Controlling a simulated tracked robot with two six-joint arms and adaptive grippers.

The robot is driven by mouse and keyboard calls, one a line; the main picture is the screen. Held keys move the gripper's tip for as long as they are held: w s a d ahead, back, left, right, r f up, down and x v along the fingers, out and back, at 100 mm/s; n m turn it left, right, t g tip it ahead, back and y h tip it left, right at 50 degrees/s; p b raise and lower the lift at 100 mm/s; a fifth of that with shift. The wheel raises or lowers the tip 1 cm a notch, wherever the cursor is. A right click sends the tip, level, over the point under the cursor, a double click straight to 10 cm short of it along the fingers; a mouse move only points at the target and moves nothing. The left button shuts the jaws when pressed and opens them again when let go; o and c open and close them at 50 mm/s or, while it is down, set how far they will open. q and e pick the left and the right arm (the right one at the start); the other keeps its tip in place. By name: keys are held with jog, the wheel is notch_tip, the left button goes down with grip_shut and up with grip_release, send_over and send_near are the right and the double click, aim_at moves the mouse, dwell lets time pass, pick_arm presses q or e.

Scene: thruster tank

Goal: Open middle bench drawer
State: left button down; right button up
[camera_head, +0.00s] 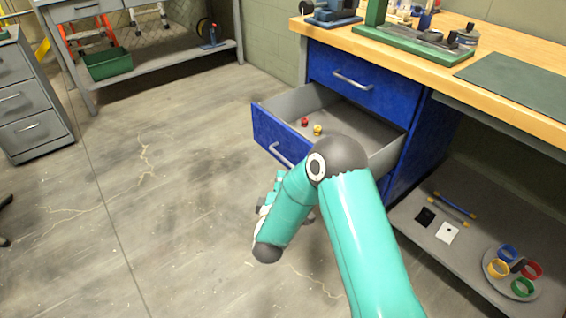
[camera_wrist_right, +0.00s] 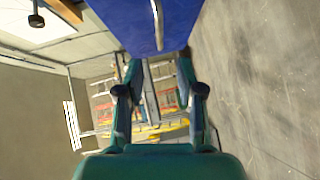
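The blue bench has its middle drawer (camera_head: 270,135) pulled out, below a shut top drawer (camera_head: 350,85). The middle drawer's metal handle (camera_head: 280,154) partly shows just beyond my right arm. My right gripper (camera_head: 270,198) is low in front of that drawer, mostly hidden behind my own teal arm. In the right wrist view, the two fingers of my right gripper (camera_wrist_right: 159,66) are apart. A blue front (camera_wrist_right: 130,22) with a metal handle (camera_wrist_right: 157,25) lies beyond the fingertips; nothing is clearly gripped. My left gripper is not in view.
A red item (camera_head: 305,121) and a yellow item (camera_head: 318,130) lie in the open drawer. A low shelf (camera_head: 420,233) with coloured rings is at right. A grey cabinet (camera_head: 28,100) stands at far left. The floor between is largely clear.

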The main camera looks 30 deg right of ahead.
aim_at(283, 158)
jog(key=b+x, duration=0.2)
jog(key=x, duration=1)
jog(key=shift+w+f, duration=0.1)
jog(key=shift+w, duration=0.05)
grip_shut()
